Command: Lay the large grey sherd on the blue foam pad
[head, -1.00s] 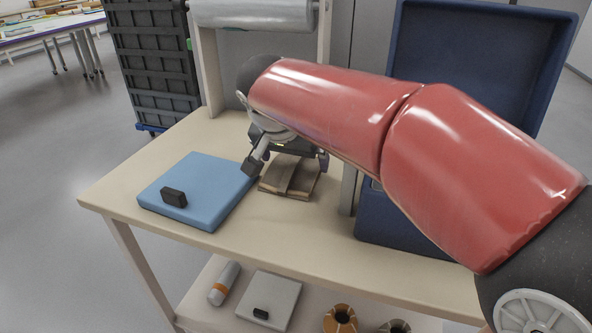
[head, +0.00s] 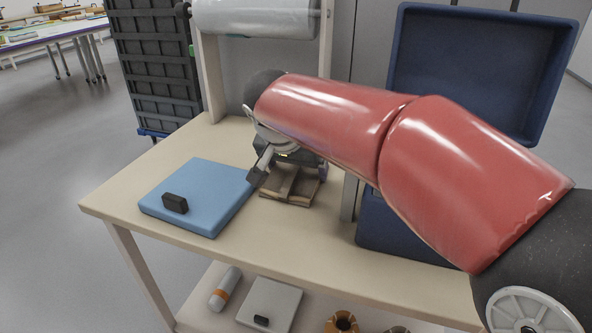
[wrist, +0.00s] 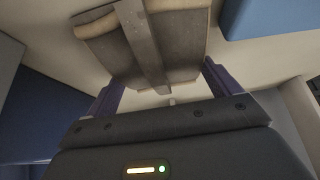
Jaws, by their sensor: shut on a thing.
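The large sherd (head: 302,191) is grey-brown with tan edges and a raised strip across it. It appears to rest on the table, just right of the blue foam pad (head: 212,187). My gripper (head: 290,176) reaches down over it and is shut on it, with one finger at each side. In the wrist view the sherd (wrist: 186,38) lies between the purple fingers, and the blue pad (wrist: 275,15) shows at the upper right. My wrist and arm hide the sherd's far part in the head view.
A small black block (head: 175,203) sits on the pad's near left part. A blue bin (head: 478,70) stands at the right behind my arm, with a film roll (head: 255,15) at the back. The table (head: 262,238) is clear in front of the pad and sherd.

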